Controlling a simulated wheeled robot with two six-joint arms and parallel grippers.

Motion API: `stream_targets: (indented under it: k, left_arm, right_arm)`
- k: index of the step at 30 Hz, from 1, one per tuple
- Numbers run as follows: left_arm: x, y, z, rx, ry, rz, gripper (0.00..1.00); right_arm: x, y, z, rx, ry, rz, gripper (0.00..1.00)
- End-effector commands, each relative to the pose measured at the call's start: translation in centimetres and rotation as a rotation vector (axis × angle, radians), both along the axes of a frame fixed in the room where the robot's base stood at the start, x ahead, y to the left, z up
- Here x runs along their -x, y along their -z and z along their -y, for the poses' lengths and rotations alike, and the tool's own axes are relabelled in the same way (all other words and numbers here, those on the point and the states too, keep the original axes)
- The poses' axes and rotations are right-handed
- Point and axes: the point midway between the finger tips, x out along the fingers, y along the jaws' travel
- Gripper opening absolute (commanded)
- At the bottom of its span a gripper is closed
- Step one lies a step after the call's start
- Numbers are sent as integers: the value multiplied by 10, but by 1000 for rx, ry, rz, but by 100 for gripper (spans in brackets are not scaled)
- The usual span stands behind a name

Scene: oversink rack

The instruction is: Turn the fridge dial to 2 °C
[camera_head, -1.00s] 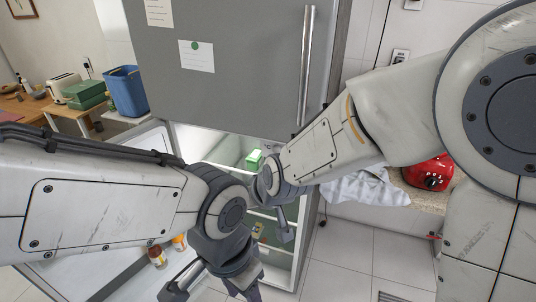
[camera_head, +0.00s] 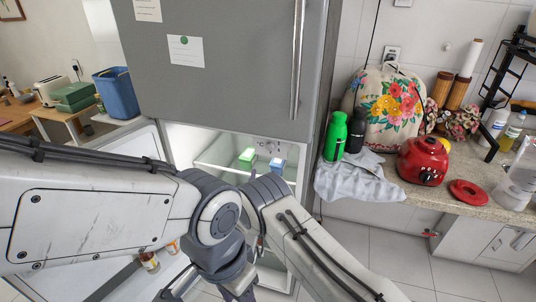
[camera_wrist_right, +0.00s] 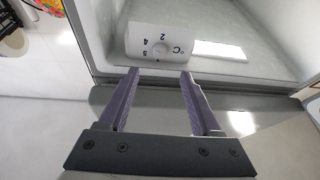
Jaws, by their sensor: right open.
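The fridge dial (camera_wrist_right: 160,47) is a small round knob on a white box in the right wrist view, with 2, 4, 5 and °C printed around it. Its setting is too small to read. My right gripper (camera_wrist_right: 160,74) is open and empty, its fingertips just short of the box and apart from it. In the head view the fridge (camera_head: 225,75) stands with its lower compartment open and lit; the dial panel (camera_head: 268,146) shows at its top.
A green box (camera_head: 247,157) and a blue box (camera_head: 277,165) stand on the fridge shelf. The open lower door (camera_head: 85,170) is at left with bottles (camera_head: 150,262). The counter at right holds a red appliance (camera_head: 423,160), green bottle (camera_head: 336,135) and grey cloth (camera_head: 350,180).

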Motion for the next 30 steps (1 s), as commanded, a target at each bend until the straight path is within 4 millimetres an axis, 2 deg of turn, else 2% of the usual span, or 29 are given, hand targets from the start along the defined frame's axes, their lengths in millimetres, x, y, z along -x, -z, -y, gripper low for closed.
stream_targets:
  k: [9, 15, 20, 27, 28, 30]
  left_arm:
    - [0, -21, 0, 0, 0, 0, 50]
    - [0, -27, 0, 0, 0, 0, 50]
    - [0, -28, 0, 0, -1, 0, 50]
    - [0, -28, 0, 0, -1, 0, 50]
    - [0, -28, 0, 0, -1, 0, 50]
    - [0, -28, 0, 0, -1, 0, 50]
  right_arm:
    - [-53, -26, 13, -3, 0, 1, 66]
    - [-77, -35, 17, -3, -2, -1, 66]
    - [-84, -37, 19, -1, -2, -3, 66]
    - [-85, -37, 18, -1, -3, -3, 66]
    - [-85, -37, 18, -1, -3, -3, 58]
    - [-85, -36, 18, -1, -3, -3, 31]
